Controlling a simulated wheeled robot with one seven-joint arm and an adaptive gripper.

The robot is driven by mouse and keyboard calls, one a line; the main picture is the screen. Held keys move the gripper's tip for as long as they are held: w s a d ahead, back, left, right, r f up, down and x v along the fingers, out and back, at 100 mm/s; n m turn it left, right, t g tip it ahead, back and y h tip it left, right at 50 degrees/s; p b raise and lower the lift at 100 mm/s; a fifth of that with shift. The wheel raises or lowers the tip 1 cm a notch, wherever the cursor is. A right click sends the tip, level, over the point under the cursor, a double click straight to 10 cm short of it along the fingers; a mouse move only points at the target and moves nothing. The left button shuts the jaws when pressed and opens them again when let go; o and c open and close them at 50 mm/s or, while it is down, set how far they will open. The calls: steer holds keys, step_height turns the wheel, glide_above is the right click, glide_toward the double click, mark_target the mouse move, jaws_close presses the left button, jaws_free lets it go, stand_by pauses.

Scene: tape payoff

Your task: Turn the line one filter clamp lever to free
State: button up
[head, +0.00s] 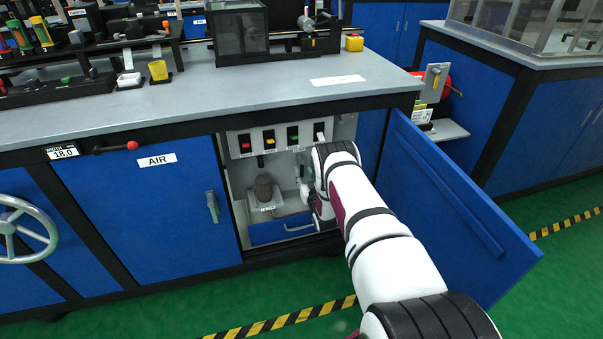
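The open cabinet compartment shows several black-framed slots in a row with a red marker (245,144), a yellow marker (270,140) and a green marker (294,136). A brown, rounded cylindrical part (264,187) stands on a light grey bracket (264,206) below them. I cannot tell if it is the filter. My arm reaches into the compartment, and my gripper (304,186) is at its right side, right of the brown part and apart from it. The fingers are small and partly hidden by my wrist. No clamp lever can be made out clearly.
The blue cabinet door (455,215) stands open right of my arm. A blue drawer front (272,232) with a pale handle lies low in the compartment. The closed AIR door (140,215) is at left. The grey worktop (250,92) overhangs the compartment.

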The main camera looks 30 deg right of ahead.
mark_target(302, 170)
steer(key=shift+b+x, duration=0.45)
steer(key=shift+x, duration=1.15)
jaws_close()
